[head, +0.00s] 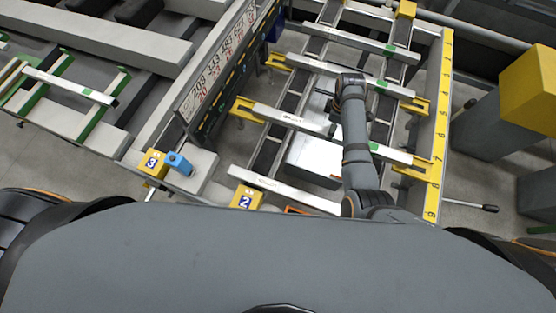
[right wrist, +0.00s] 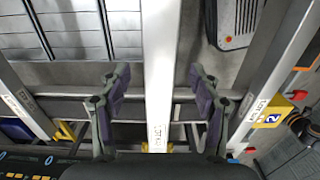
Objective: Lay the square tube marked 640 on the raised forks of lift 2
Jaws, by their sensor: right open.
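Several pale square tubes lie across the runout table in the head view. One tube (head: 285,118) lies in the middle, partly hidden by my right arm; a nearer tube (head: 283,190) lies beside the yellow block marked 2 (head: 246,198). My right gripper (right wrist: 157,78) is open, its fingers on either side of a tube (right wrist: 162,45) and apart from it. That tube's end label (right wrist: 157,138) is too small to read, so I cannot tell which tube is marked 640. Yellow forks (head: 247,108) show under the middle tube's left end. My left gripper is out of view.
A yellow numbered rail (head: 438,130) edges the table's right side. A sign board with numbers (head: 215,75) stands along the left. A block marked 3 (head: 153,162) and a blue piece (head: 179,163) are at lower left. A yellow post (head: 528,88) stands at right.

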